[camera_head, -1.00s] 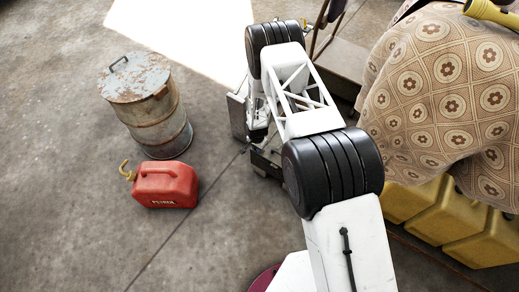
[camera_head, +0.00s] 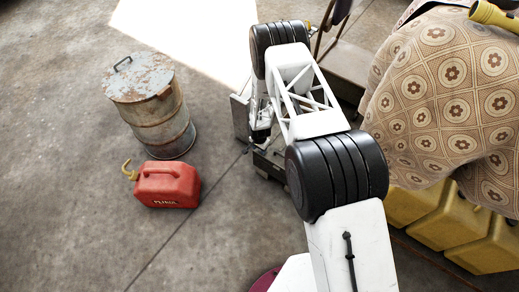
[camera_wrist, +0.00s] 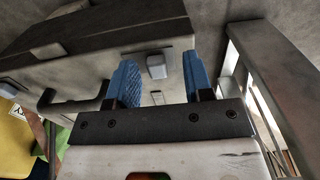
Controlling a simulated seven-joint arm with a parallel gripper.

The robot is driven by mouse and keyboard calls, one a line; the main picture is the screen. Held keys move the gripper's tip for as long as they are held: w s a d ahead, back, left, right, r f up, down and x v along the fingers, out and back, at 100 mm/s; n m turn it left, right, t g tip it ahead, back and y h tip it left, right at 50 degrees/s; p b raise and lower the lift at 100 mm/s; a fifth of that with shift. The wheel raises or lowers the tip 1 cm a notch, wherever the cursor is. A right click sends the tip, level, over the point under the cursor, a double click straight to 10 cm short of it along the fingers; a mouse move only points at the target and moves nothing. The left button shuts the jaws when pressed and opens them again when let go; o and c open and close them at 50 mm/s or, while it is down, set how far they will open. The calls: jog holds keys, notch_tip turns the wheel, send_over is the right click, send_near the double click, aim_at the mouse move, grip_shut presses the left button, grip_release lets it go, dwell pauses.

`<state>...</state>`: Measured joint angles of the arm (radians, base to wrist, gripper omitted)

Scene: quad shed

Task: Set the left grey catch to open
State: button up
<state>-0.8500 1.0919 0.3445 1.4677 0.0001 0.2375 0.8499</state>
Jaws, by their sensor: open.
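In the wrist view, a small grey catch (camera_wrist: 157,66) sits on the front of a grey case (camera_wrist: 110,45), just below its lid edge. My gripper (camera_wrist: 160,82) is open, with one blue fingertip on each side of the catch and a gap to each. It holds nothing. A small pale piece shows lower down between the fingers. A dark handle (camera_wrist: 75,105) sticks out of the case to the left. I cannot tell whether the catch is open or shut.
A rusty drum (camera_head: 152,105) and a red petrol can (camera_head: 166,184) stand on the floor to the left. Yellow containers (camera_head: 440,215) under a patterned cloth (camera_head: 425,110) stand at the right. In the wrist view a grey upright frame (camera_wrist: 270,90) is close on the right.

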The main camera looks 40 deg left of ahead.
jog(key=shift+r, duration=3.5)
